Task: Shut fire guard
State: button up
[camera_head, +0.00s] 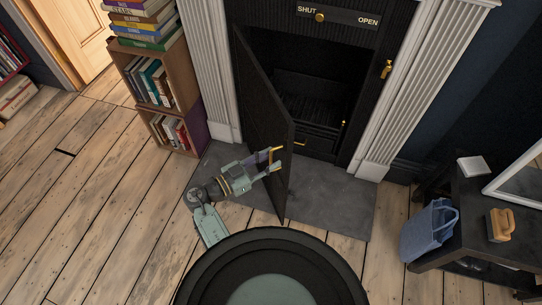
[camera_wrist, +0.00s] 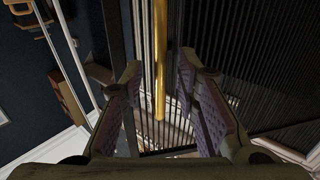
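The fire guard (camera_head: 265,110) is a dark mesh door hinged at the left of the fireplace opening. It stands swung outward, well away from the frame. My gripper (camera_head: 277,161) is at the left face of the door, near its free edge. In the wrist view my gripper (camera_wrist: 160,92) is open, its two padded fingers apart. A brass bar (camera_wrist: 160,60) runs upright between the fingers, with gaps visible on both sides. The mesh (camera_wrist: 250,65) fills the right of that view. Whether the bar lies fully within the finger depth is unclear.
A "SHUT / OPEN" plate with a brass knob (camera_head: 320,17) is above the opening, and a brass latch (camera_head: 386,69) is on the right. A book-filled shelf (camera_head: 165,85) stands left. A dark table (camera_head: 470,245) with a blue bag (camera_head: 430,230) is right. The hearth (camera_head: 340,205) looks clear.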

jog(key=shift+w+d, duration=0.25)
jog(key=shift+d, duration=0.15)
grip_shut()
dwell(0.7)
